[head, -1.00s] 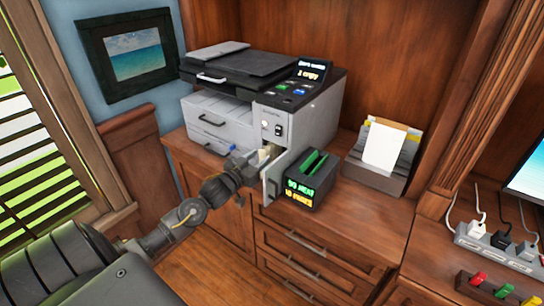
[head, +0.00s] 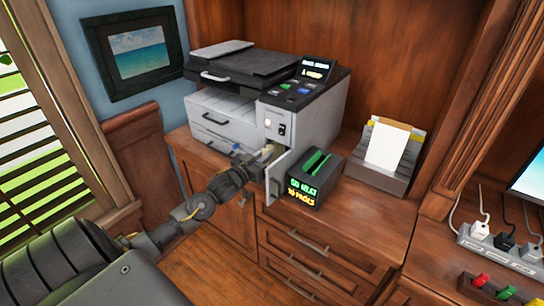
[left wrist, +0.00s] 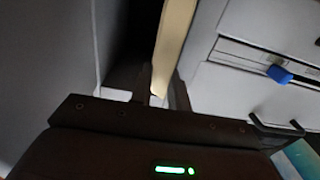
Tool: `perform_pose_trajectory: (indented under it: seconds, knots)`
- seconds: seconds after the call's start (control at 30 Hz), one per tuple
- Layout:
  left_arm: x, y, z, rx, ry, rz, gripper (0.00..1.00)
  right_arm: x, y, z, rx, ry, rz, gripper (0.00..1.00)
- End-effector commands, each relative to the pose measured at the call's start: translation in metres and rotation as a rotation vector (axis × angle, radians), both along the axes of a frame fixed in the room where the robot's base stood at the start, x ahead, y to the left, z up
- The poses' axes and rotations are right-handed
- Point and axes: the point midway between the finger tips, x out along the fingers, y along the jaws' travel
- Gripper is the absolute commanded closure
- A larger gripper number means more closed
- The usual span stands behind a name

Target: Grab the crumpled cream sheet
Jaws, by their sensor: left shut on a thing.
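The crumpled cream sheet (head: 267,152) shows as a small pale patch in the open side compartment of the grey printer (head: 308,122). In the left wrist view the sheet (left wrist: 174,45) is a cream strip in the dark gap between grey panels. My left gripper (head: 256,163) reaches in at the compartment's mouth, beside the open door (head: 279,177). Its fingertips (left wrist: 160,88) are shut on the lower end of the sheet. The sheet's far end is out of view, and the fingers are partly hidden in the head view. My right gripper is not in view.
A black box with a lit display (head: 315,180) stands close to the right of the open door. A paper holder (head: 377,172) stands farther right. A blue tab (left wrist: 279,74) sits on the printer front. The cabinet top is clear before the paper holder.

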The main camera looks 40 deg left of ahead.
Motion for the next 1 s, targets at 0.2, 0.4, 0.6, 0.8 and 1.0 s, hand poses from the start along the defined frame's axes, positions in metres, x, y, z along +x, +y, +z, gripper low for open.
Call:
perform_pose_trajectory:
  seconds: [0.2, 0.4, 0.6, 0.8, 1.0]
  knots:
    - [0.000, 0.000, 0.006, 0.000, -0.001, 0.000, 1.00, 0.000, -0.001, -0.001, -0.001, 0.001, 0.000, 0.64]
    - [-0.014, 0.000, 0.013, 0.000, 0.003, -0.001, 1.00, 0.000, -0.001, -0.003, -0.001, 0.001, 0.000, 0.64]
    - [-0.055, -0.001, 0.013, 0.001, 0.004, -0.001, 1.00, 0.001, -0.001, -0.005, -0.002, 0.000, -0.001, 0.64]
    - [-0.097, -0.003, 0.013, 0.000, 0.003, -0.002, 1.00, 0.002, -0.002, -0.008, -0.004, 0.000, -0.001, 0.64]
    - [-0.138, -0.003, 0.013, -0.002, 0.004, -0.001, 1.00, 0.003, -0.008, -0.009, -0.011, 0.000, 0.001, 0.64]
